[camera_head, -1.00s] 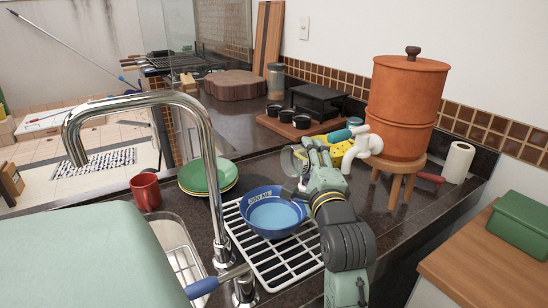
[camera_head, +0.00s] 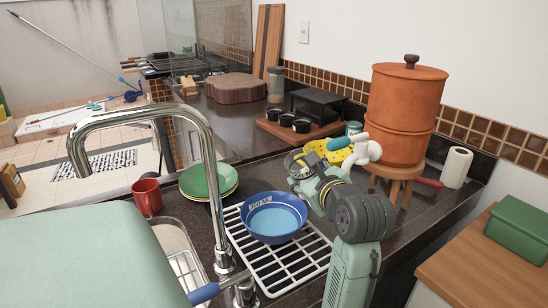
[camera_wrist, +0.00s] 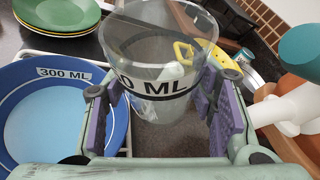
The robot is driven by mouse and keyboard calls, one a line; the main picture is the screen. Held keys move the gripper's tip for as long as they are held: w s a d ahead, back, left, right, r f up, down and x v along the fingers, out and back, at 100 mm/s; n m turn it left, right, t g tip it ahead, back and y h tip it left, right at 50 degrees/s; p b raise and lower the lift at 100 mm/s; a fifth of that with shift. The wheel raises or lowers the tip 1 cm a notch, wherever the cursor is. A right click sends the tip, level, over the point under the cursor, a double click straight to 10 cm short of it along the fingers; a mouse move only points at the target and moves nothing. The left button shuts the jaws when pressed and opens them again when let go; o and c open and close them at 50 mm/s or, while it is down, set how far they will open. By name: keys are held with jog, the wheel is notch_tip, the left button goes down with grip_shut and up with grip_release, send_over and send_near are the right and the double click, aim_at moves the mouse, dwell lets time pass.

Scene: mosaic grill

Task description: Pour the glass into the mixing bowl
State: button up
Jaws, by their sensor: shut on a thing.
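The mixing bowl (camera_head: 273,236) is blue, carries a "300 ML" mark and stands upright on the white rack. Its inside is light blue; it also shows at the left of the wrist view (camera_wrist: 110,130). The clear glass (camera_wrist: 150,60) is between the purple finger pads of my gripper (camera_wrist: 160,112), which is shut on it. Its dark band reads "0 ML", with the left end of the band partly hidden by a finger. I see no liquid in it. In the head view my gripper (camera_head: 300,168) holds the glass behind and right of the bowl, apart from it.
A chrome faucet (camera_head: 205,160) arches in front, left of the bowl. Green plates (camera_head: 208,180) and a red mug (camera_head: 147,197) stand left. A clay pot (camera_head: 405,105) with a white tap (camera_head: 366,150) and a yellow item (camera_head: 328,150) are close behind my gripper.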

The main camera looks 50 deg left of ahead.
jog(key=s+m+g, duration=0.1)
jog(key=s+f+m+g, duration=0.1)
jog(key=m, duration=0.1)
jog(key=shift+a+m+g, duration=0.1)
jog(key=shift+m+g, duration=0.2)
jog(key=shift+r, duration=0.1)
